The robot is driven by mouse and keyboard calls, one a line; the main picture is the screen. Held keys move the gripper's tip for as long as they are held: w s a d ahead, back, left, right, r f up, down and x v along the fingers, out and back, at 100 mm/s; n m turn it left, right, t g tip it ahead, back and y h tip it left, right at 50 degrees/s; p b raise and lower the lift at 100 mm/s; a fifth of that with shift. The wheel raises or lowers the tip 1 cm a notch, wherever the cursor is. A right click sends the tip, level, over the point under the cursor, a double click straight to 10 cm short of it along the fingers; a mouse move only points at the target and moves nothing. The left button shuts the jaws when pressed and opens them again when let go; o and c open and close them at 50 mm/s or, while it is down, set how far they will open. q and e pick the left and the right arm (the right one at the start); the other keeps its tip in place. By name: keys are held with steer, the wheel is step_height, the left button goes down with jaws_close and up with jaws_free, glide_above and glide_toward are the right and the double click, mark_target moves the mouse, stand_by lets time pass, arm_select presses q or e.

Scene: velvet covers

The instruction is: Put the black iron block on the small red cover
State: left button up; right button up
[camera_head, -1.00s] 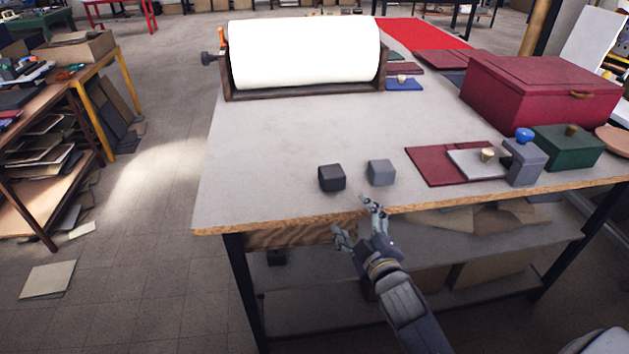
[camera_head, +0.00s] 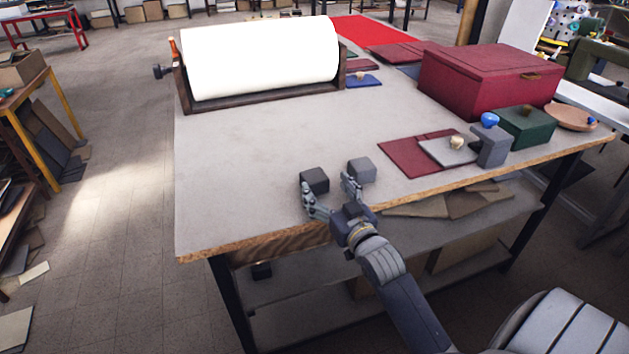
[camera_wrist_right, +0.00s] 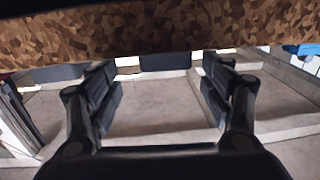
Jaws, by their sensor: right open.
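My right gripper (camera_head: 333,196) is open and empty at the front edge. In the wrist view the open fingers (camera_wrist_right: 165,95) show below the rough table edge. A small dark red cover (camera_head: 361,65) lies behind a blue one at the back. My left gripper is out of view.
A grey block with a blue knob (camera_head: 492,145), a green box (camera_head: 527,127) and a red box (camera_head: 487,82) stand right. A white roll (camera_head: 260,58) stands back left.

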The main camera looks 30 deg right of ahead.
mark_target(314, 175)
steer(key=shift+w, duration=0.45)
steer(key=shift+w+a, duration=0.1)
steer(key=shift+w, duration=0.2)
steer(key=w+p, duration=0.1)
steer(key=w, duration=0.3)
steer(key=shift+d, duration=0.2)
steer(key=shift+w, duration=0.35)
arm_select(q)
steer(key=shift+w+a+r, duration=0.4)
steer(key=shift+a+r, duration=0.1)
arm_select(e)
steer(key=shift+s, duration=0.1)
jaws_close()
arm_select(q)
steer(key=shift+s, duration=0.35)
arm_select(e)
steer(key=shift+r, duration=0.2)
